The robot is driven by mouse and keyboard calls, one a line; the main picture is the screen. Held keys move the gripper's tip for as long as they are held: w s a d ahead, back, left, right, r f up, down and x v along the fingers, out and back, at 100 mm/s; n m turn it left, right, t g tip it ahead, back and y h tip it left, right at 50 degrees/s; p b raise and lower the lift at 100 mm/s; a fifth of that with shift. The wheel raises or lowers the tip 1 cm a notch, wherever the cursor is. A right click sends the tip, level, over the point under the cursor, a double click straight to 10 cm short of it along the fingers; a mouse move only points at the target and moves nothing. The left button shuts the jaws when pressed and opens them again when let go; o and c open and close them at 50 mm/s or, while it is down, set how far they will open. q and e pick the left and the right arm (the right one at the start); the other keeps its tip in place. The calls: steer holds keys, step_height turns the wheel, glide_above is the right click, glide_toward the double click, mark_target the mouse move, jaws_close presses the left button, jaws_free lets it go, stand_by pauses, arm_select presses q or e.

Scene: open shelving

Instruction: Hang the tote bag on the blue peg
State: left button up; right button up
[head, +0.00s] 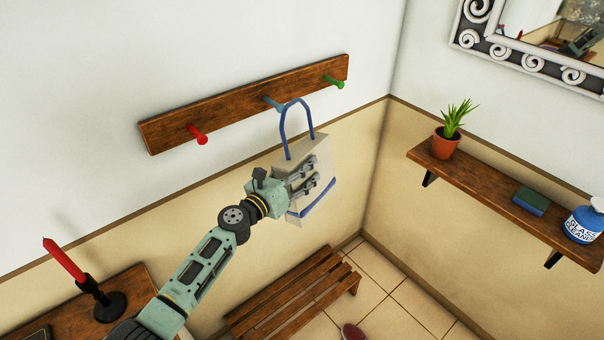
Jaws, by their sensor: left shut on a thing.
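The blue peg (271,102) is the middle peg of the wooden board, between the red peg (198,135) and the green peg (335,82). The top of the handle loop appears beside the blue peg, just to its right. I cannot tell whether the loop is around the peg. My right gripper is not in view.
A wooden shelf (480,184) on the right wall holds a potted plant (449,133), a dark book (530,201) and a glass cleaner bottle (583,222). A slatted bench (297,299) stands below. A red candle (63,258) stands at lower left. A framed mirror (500,50) hangs at upper right.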

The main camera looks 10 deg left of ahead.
arm_select(q)
steer(key=w+a+f+b, duration=0.2)
steer(key=w+a+b, duration=0.3)
steer(key=a+b, duration=0.1)
steer(key=shift+w+a, duration=0.2)
steer(key=shift+a, duration=0.15)
stand_by(0.7)
steer(key=shift+b, duration=0.3)
stand_by(0.4)
